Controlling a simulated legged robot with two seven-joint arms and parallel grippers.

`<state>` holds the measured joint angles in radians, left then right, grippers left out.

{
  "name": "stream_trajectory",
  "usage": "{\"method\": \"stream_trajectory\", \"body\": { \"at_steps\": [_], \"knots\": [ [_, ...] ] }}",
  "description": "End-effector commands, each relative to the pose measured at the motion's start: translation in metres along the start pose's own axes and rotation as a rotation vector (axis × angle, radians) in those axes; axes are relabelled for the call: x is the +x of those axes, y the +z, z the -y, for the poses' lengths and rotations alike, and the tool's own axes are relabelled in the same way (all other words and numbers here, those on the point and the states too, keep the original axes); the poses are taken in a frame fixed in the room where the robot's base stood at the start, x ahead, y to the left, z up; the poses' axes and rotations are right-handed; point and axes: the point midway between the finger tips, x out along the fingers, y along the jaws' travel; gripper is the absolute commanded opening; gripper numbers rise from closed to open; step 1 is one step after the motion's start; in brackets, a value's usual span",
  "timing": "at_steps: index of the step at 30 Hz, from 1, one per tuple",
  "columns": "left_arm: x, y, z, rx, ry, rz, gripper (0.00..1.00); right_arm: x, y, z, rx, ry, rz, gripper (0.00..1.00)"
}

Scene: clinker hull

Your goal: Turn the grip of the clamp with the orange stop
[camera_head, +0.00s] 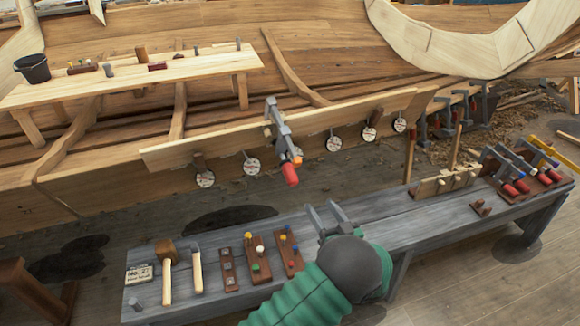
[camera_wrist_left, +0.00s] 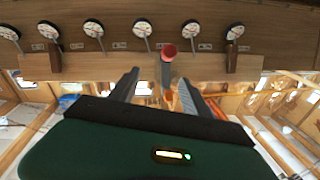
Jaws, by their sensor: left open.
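The clamp with the orange stop (camera_head: 281,128) is fixed on the long plank along the hull. Its body is grey, the orange stop (camera_head: 297,160) sits low on it, and the red grip (camera_head: 290,175) hangs at its bottom end. My left gripper (camera_head: 327,212) is over the bench, below and to the right of the grip, with its fingers apart and empty. In the left wrist view the red grip (camera_wrist_left: 169,50) shows beyond the fingertips (camera_wrist_left: 158,77), between the fingers' lines and nearer the right finger. There is a clear gap between gripper and grip. My right gripper is not in view.
Round white dials (camera_head: 252,167) line the plank (camera_head: 225,142). The space between bench and plank looks free.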

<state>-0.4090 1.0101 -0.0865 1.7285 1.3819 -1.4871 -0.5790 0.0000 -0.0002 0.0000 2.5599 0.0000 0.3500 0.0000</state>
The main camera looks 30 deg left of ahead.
Motion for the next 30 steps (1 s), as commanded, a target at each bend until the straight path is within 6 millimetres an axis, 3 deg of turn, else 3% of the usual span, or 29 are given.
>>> {"method": "stream_trajectory", "body": {
  "at_steps": [3,8,11,24,30],
  "knots": [
    [-0.003,0.001,0.021,-0.164,0.039,0.048,0.56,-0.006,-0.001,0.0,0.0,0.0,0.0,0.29],
    [0.003,0.006,0.026,-0.225,0.046,0.067,0.56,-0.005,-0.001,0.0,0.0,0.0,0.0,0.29],
    [0.02,0.007,0.026,-0.224,0.042,0.066,0.56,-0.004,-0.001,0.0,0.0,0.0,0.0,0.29],
    [0.132,0.014,0.02,-0.222,0.042,0.064,0.56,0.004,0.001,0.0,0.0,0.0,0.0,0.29],
    [0.16,0.015,0.018,-0.221,0.044,0.064,0.56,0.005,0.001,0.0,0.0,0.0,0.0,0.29]
  ]
}}
